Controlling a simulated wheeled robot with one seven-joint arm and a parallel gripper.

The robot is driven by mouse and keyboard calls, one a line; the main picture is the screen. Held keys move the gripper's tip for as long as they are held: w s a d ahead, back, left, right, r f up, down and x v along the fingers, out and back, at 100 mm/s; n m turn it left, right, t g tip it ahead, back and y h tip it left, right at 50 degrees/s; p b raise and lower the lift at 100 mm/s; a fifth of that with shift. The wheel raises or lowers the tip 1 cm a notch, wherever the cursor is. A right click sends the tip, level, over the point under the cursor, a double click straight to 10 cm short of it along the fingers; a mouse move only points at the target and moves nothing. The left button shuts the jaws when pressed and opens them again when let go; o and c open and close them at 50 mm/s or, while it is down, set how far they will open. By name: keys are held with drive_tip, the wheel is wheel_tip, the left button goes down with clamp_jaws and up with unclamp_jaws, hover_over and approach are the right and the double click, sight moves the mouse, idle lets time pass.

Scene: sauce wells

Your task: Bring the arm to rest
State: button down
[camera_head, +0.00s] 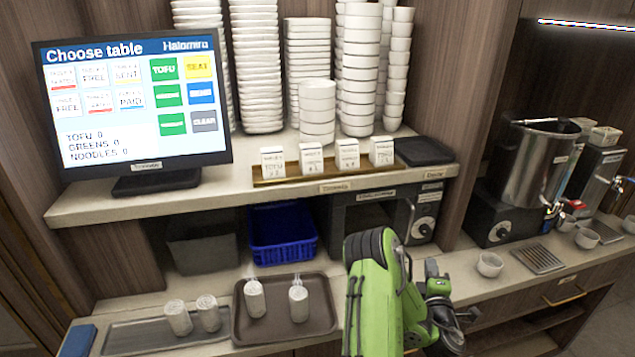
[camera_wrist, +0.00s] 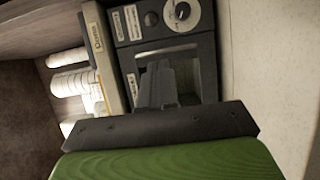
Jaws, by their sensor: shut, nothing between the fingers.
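My gripper (camera_wrist: 158,88) is shut and empty in the wrist view, its dark fingers pointing towards the front of the black oven (camera_wrist: 130,28). In the head view my green arm stands in front of the counter, right of the brown tray, and its dark end is partly turned away, so the fingertips are hard to make out. The black oven (camera_head: 368,218) also shows there under the shelf, partly hidden behind my arm. I cannot tell the exact gap between fingers and oven; no contact is visible.
A brown tray (camera_head: 318,325) with two white rolled items stands left of my arm. A grey tray (camera_head: 135,340) holds two more. A blue basket (camera_head: 281,255) sits behind. A small cup (camera_head: 489,264) and urn (camera_head: 530,165) are right. The shelf (camera_head: 225,183) overhangs the counter.

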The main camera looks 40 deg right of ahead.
drive_tip(key=w+a+r+m+g+h, duration=0.1)
drive_tip(key=w+a+r+m+g, duration=0.1)
drive_tip(key=w+r+m+g, duration=0.5)
drive_tip(key=w+a+r+m+t+y, duration=0.2)
drive_tip(key=a+r+m+y, duration=0.1)
drive_tip(key=a, duration=0.5)
drive_tip(key=w+a+r+m+t+y, duration=0.1)
drive_tip(key=w+a+r+m+y, duration=0.15)
drive_tip(key=a, duration=0.45)
drive_tip(key=s+a+r+t+y, duration=0.1)
drive_tip(key=a+y, duration=0.1)
drive_tip(key=a, duration=0.5)
drive_tip(key=s+a+r+y, duration=0.1)
drive_tip(key=a+r+y, duration=0.15)
drive_tip(key=a, duration=0.45)
drive_tip(key=s+a+n+g+y, duration=0.2)
drive_tip(key=s+a+n+y, duration=0.2)
drive_tip(key=s+a, duration=0.9)
drive_tip(key=a, duration=0.2)
drive_tip(key=shift+s+a+f+n+g+y, duration=0.2)
drive_tip(key=shift+a+f+n+g+y, duration=0.1)
drive_tip(key=shift+n+y, duration=0.1)
